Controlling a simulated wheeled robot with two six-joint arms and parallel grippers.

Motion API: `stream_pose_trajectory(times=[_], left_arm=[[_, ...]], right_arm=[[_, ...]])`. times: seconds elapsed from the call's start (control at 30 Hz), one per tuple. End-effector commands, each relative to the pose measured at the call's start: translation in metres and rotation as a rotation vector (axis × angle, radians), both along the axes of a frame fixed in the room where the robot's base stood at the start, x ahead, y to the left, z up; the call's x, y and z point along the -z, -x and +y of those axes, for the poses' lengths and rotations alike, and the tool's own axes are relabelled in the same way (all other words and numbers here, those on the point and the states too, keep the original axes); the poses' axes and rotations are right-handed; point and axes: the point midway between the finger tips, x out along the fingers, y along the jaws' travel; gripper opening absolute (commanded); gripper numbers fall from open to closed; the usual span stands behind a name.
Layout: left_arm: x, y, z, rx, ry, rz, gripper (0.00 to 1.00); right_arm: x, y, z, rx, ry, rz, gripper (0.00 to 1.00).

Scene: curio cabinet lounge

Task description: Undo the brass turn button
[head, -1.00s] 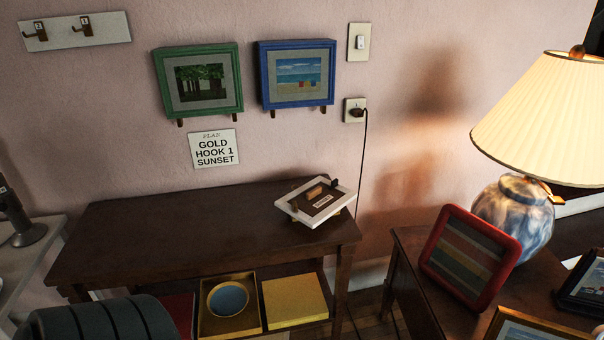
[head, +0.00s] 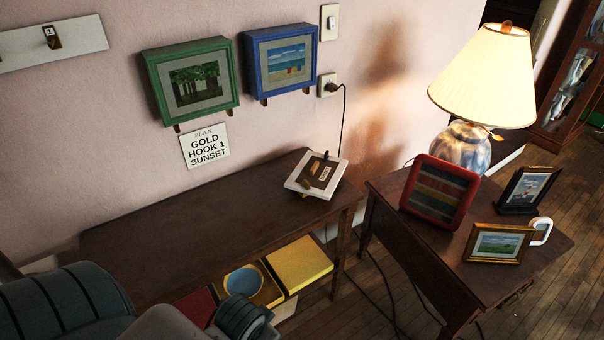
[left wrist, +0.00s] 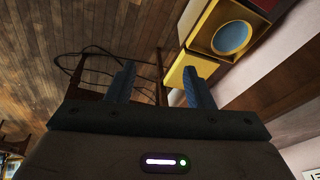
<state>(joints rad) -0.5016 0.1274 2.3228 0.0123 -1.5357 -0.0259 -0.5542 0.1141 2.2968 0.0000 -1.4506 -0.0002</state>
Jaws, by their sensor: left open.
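In the head view, a white frame (head: 293,185) lies face down and tilted at the right end of the dark console table, with its brown back up. The back carries a pale label (head: 324,174), small tan-brown pieces (head: 314,167) and a dark piece at its far edge. One tan piece may be the brass turn button; it is too small to be sure. My left gripper (left wrist: 157,87) is open and empty in the left wrist view, fingers wide apart, near the table's lower shelf. The frame is not in that view. My right gripper is not in view.
The console table (head: 190,215) has free room left of the frame. Below are a yellow box (head: 300,262) and a gold box with a blue disc. A side table (head: 470,285) holds a lamp (head: 480,80), red frame (head: 440,190) and smaller frames. A cord hangs behind.

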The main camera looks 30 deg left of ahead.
Motion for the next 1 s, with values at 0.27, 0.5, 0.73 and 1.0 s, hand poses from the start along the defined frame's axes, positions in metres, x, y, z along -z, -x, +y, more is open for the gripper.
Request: stream_pose_trajectory(times=[0.27,0.5,0.73,1.0], left_arm=[[-0.053,-0.065,0.014,0.072,-0.034,0.035,0.47],[-0.046,-0.155,0.040,0.138,-0.062,0.103,0.47],[-0.075,-0.260,0.078,0.197,-0.067,0.183,0.47],[-0.151,-0.358,0.123,0.252,-0.022,0.260,0.47]], right_arm=[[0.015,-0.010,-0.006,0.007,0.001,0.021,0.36],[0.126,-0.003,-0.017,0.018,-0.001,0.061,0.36],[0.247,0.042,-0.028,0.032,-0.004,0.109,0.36],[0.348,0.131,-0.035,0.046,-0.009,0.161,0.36]])
